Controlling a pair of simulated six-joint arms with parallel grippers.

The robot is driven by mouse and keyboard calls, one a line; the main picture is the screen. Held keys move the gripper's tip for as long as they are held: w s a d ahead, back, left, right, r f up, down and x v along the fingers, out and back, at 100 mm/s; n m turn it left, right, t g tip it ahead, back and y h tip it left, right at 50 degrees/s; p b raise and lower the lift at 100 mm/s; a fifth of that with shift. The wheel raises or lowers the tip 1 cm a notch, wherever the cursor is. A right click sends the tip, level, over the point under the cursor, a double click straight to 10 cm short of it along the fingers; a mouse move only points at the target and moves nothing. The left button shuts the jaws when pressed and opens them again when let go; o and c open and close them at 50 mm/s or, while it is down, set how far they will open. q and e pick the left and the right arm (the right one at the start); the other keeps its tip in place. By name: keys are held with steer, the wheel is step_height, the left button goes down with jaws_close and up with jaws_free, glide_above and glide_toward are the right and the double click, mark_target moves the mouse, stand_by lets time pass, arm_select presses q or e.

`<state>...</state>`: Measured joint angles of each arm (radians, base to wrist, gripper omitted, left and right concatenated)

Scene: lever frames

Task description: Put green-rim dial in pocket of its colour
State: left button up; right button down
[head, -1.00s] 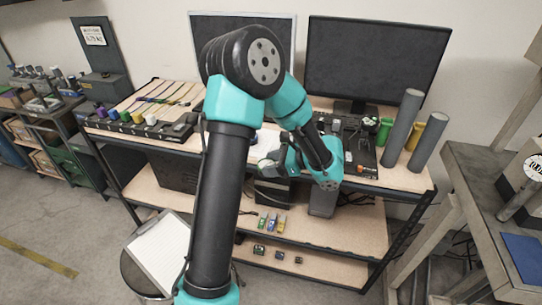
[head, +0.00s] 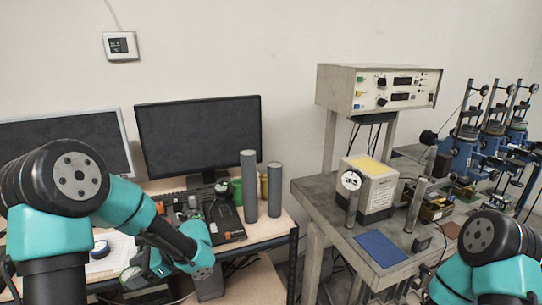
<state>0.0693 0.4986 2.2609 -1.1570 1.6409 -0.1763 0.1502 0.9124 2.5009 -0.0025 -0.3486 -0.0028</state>
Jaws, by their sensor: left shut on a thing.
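My left gripper (head: 138,274) is at the lower left of the head view, in front of the bench with the monitors. It is shut on a small round pale thing with a greenish edge, which looks like the green-rim dial (head: 130,279); gripper and wrist partly hide it. A dark tray (head: 232,232) with small parts lies on the bench to the right of the gripper. I cannot make out a green pocket. Of my right arm only a joint shows at the lower right; its gripper is out of view.
Two grey cylinders (head: 249,187) stand at the bench's right end, by a green cup (head: 237,190). A dark roll (head: 100,250) lies on white paper. The right table holds a white box (head: 377,190), a blue mat (head: 380,249) and metal posts. A gap separates bench and table.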

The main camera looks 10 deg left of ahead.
arm_select(q)
steer(key=w+d+f+m+t, duration=0.4)
steer(key=d+f+t, duration=0.1)
steer(key=d+f, duration=0.1)
steer(key=w+d+f+m+t+h, duration=0.1)
steer(key=w+d+f+m+t, duration=0.4)
steer(key=d, duration=0.4)
steer(key=w+d+f+m+t, duration=0.4)
steer(key=w+d+f+t, duration=0.1)
steer(key=d, duration=0.3)
steer(key=shift+f+m, duration=0.4)
steer(key=shift+f, duration=0.4)
